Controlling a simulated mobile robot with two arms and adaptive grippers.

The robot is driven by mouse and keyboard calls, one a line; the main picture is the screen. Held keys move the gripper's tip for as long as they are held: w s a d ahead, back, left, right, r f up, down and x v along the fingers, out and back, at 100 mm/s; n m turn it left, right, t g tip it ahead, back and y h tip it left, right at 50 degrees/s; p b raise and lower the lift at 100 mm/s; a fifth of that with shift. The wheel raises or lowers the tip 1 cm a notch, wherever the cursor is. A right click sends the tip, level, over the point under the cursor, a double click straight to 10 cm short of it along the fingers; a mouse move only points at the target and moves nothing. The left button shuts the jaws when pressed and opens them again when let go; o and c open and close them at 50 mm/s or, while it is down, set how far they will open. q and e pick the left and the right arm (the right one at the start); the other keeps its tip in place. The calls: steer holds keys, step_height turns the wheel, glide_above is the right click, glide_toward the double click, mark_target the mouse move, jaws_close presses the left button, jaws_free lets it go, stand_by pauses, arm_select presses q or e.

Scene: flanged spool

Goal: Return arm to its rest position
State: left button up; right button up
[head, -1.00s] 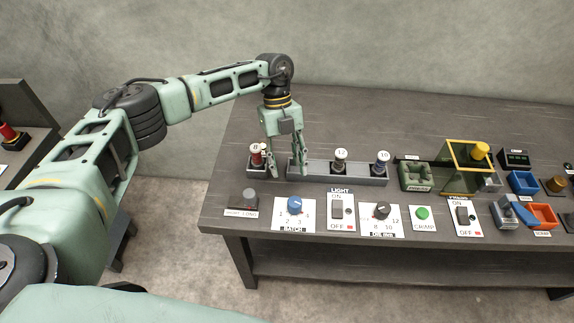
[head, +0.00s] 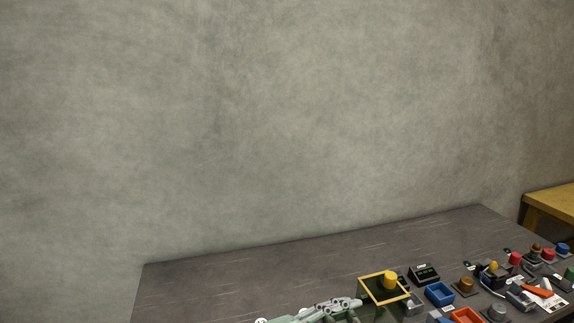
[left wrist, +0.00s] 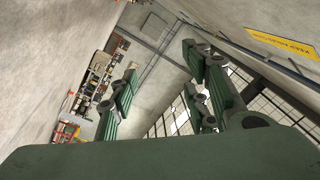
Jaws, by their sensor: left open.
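Behind the fingers that view shows walls, shelving and large windows, not the bench top. In the head view a pale green gripper part (head: 335,306) shows at the bottom edge, in front of the bench, pointing right; the rest of the arm is out of frame. My right gripper is not in view.
The dark bench (head: 240,280) fills the bottom. On its right are a yellow-framed station (head: 384,288), a blue bin (head: 439,293), an orange bin (head: 466,316) and a black display (head: 424,274). A yellow table (head: 550,205) stands at far right.

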arm_select(q)
steer(key=w+a+n+t+y, duration=0.4)
steer(key=a+n+t+y, duration=0.4)
steer(key=a+n+t, duration=0.4)
steer(key=s+a+f+n+g+y, duration=0.2)
steer(key=a+f+n+g+y, duration=0.1)
steer(key=a+f+n+y, duration=0.4)
steer(key=s+a+f+n+g+y, duration=0.3)
steer(key=s+a+f+g, duration=0.3)
steer(key=s+a+f, duration=0.4)
steer(key=s+a+f+g, duration=0.2)
steer(key=s+g, duration=0.1)
steer(key=s, duration=0.6)
steer(key=s+a+f+g, duration=0.1)
steer(key=s+f+g, duration=0.15)
steer(key=s, duration=0.65)
step_height(320, 180, down, 27)
steer(key=s+g+b, duration=0.1)
steer(key=s+g, duration=0.1)
steer(key=s+a+f+b, duration=0.1)
steer(key=s+a+f, duration=0.2)
steer(key=s+f, duration=1.3)
steer(key=shift+s+a+f+g, duration=0.15)
steer(key=shift+s+f+g, duration=0.1)
steer(key=shift+f+g, duration=0.15)
